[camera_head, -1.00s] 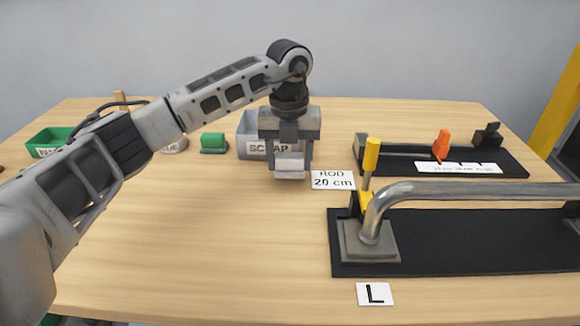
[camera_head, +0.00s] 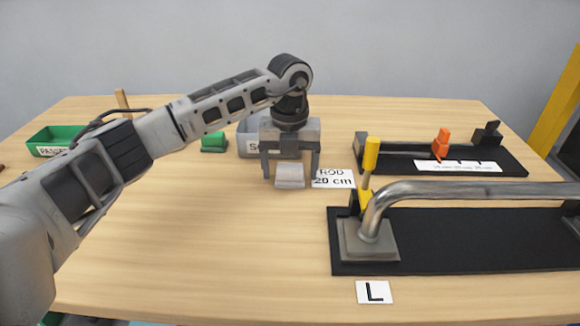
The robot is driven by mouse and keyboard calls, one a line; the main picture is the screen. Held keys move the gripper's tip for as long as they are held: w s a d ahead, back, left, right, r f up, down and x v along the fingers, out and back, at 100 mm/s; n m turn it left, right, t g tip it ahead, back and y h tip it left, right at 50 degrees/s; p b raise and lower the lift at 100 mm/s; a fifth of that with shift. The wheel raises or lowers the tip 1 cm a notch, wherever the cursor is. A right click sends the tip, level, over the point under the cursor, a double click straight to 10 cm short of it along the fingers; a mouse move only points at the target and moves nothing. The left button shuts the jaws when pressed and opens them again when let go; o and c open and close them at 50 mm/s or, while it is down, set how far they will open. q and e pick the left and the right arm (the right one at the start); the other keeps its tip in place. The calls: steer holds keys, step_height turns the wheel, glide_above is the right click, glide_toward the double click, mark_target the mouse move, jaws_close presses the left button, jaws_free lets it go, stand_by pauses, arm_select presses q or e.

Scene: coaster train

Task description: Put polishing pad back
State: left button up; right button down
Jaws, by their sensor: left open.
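A small light-grey block (camera_head: 290,177), which looks like the polishing pad, sits on the table just left of the "ROD 20 cm" card (camera_head: 333,179). My left gripper (camera_head: 291,173) points down above and around the block. Its fingers are spread to either side, with a visible gap between them and the block. My right gripper is not in view.
The grey SCRAP bin (camera_head: 247,150) stands behind the gripper, partly hidden. A green block (camera_head: 214,142) and a green PASS-type bin (camera_head: 52,140) are to the left. A bent metal tube (camera_head: 470,190) lies over a black fixture (camera_head: 480,245) at right. The front-left table is clear.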

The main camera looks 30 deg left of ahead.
mark_target(289, 166)
arm_select(q)
step_height(289, 166, up, 12)
steer(key=shift+b, duration=0.3)
steer(key=shift+s+f, duration=0.1)
stand_by(0.4)
